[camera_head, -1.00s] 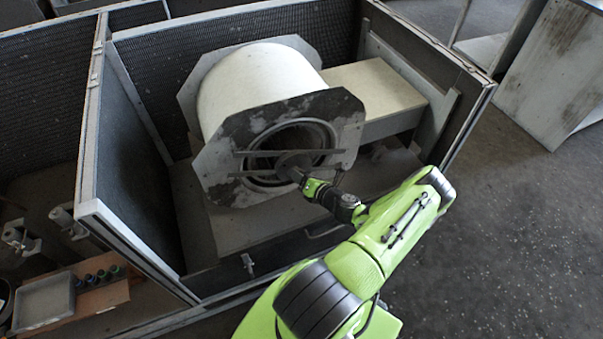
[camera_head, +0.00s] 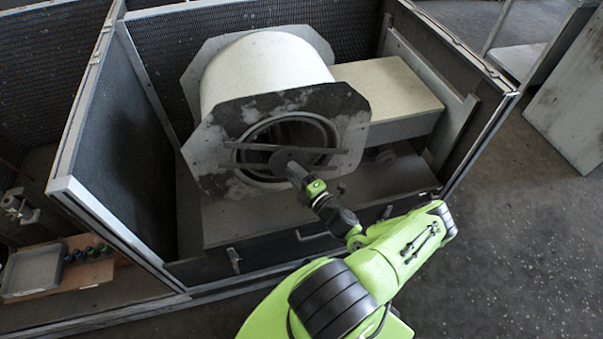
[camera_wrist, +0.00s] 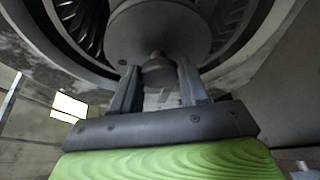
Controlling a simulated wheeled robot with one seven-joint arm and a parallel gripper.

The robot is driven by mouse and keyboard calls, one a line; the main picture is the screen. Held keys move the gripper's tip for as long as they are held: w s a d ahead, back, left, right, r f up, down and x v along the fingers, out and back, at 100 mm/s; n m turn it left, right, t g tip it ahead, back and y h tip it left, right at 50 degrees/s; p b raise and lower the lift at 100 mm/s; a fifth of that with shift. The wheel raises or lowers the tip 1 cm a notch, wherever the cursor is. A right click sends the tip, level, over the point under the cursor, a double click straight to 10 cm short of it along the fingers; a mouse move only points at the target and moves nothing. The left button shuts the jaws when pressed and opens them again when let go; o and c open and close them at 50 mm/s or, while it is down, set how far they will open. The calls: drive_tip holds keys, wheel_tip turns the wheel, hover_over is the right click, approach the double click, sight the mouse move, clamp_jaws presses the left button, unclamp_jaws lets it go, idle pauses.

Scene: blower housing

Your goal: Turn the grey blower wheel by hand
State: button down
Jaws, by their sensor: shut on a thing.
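The blower housing (camera_head: 265,75) is a pale drum between two worn octagonal plates. The grey blower wheel (camera_wrist: 160,35) sits inside its round front opening; the wrist view shows its round centre disc with dark vanes (camera_wrist: 88,25) around it. A short round hub (camera_wrist: 158,72) sticks out from the disc. My gripper (camera_wrist: 157,88) has one finger on each side of this hub and is shut on it. In the head view my gripper (camera_head: 296,174) reaches into the opening from the lower right and hides part of the hub.
Dark bars (camera_head: 270,148) cross the front opening close to my gripper. Low walls (camera_head: 120,235) enclose the bay around the housing. A pale box-shaped duct (camera_head: 390,90) stands right of the drum. A tray (camera_head: 33,270) lies at lower left. The floor at right (camera_head: 520,240) is clear.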

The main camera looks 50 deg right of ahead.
drive_tip(key=shift+f+m+t+b, duration=0.1)
drive_tip(key=shift+m+t+b, duration=0.2)
drive_tip(key=shift+m+b, duration=0.35)
drive_tip(key=shift+m, duration=0.25)
drive_tip(key=c, duration=0.6)
unclamp_jaws()
drive_tip(key=s, duration=0.5)
drive_tip(key=s+a+p, duration=0.1)
drive_tip(key=s, duration=0.4)
drive_tip(key=s+a+f+p, duration=0.1)
drive_tip(key=s, duration=0.4)
drive_tip(key=shift+s+a+f, duration=0.1)
drive_tip(key=shift+s+a, duration=0.05)
drive_tip(key=shift+s, duration=0.1)
